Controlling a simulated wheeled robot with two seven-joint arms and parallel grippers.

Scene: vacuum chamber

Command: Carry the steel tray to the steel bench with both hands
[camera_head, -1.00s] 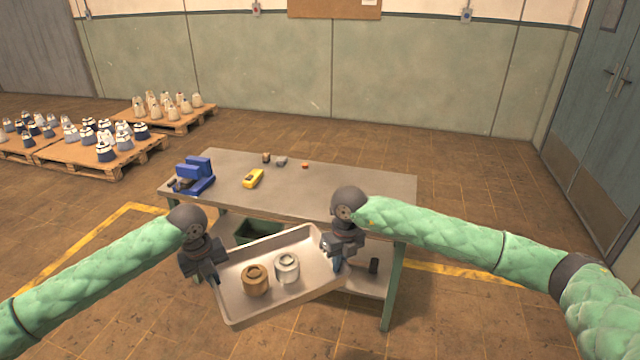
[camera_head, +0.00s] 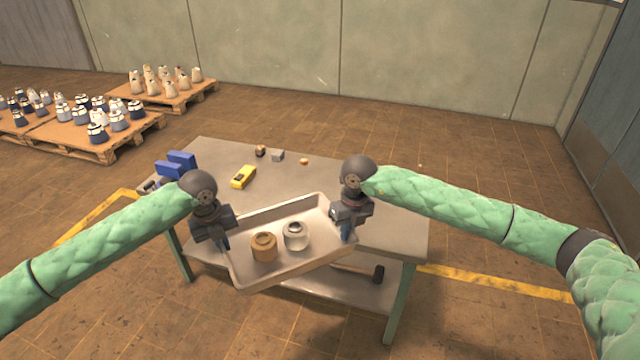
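The steel tray (camera_head: 283,274) is a shallow metal tray, held up between my two grippers and tilted in the picture. Its far part overlaps the near edge of the steel bench (camera_head: 322,178) in view; I cannot tell whether they touch. A brown-orange round part (camera_head: 264,248) and a silver round part (camera_head: 295,237) stand in the tray. My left gripper (camera_head: 225,243) is at the tray's left wall and seems shut on it. My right gripper (camera_head: 346,233) is at the right wall and seems shut on it. The fingertips are partly hidden.
On the bench are a blue vise (camera_head: 178,164), a yellow device (camera_head: 243,177) and several small parts, including an orange one (camera_head: 304,161). The bench top right of these is clear. A dark cylinder (camera_head: 378,274) lies on the lower shelf. Pallets (camera_head: 88,140) with cones stand far left.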

